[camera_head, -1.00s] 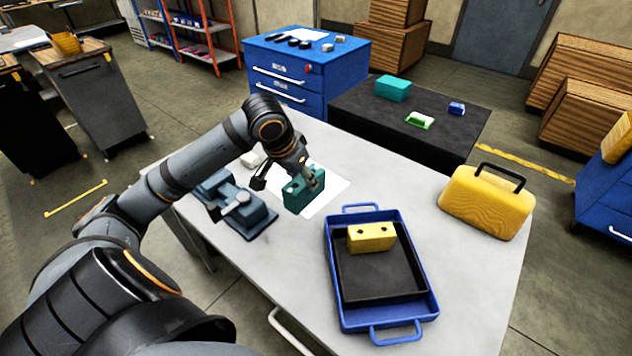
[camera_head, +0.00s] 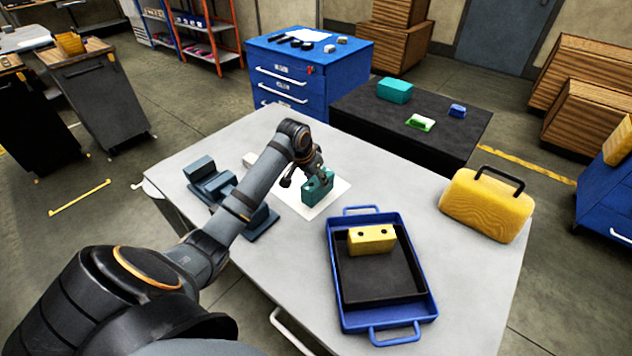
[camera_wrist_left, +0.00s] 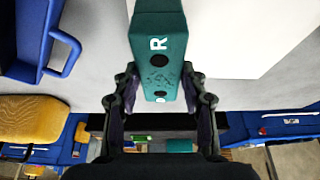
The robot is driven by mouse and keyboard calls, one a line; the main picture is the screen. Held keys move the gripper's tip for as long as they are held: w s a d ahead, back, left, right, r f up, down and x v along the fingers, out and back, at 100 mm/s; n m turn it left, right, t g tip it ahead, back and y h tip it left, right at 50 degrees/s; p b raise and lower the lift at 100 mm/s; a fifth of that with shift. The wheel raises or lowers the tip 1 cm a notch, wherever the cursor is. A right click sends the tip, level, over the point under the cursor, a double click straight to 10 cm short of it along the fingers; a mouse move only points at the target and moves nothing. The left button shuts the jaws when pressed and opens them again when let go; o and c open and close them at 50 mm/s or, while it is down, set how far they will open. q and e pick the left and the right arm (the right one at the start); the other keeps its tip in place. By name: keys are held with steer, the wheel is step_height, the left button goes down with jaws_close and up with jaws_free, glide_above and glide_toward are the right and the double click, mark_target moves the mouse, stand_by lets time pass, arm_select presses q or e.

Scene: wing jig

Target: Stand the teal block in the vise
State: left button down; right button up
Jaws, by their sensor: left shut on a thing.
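The teal block (camera_head: 316,189) is held in my left gripper (camera_head: 305,177) over the white sheet (camera_head: 328,203) on the table. I cannot tell whether its lower end touches the sheet. The blue-grey vise (camera_head: 262,222) stands to the left on the table, partly hidden behind my left arm. My right gripper is out of view.
A blue tray (camera_head: 435,300) with a black inner tray (camera_head: 385,288) and a yellow two-hole block (camera_head: 371,240) sits at the front right. A yellow case (camera_head: 487,205) stands at the right edge.

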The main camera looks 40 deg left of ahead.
arm_select(q)
steer(key=shift+f, duration=0.85)
steer(key=shift+f, duration=0.15)
steer(key=c, duration=0.8)
jaws_free()
steer(key=shift+o, duration=0.3)
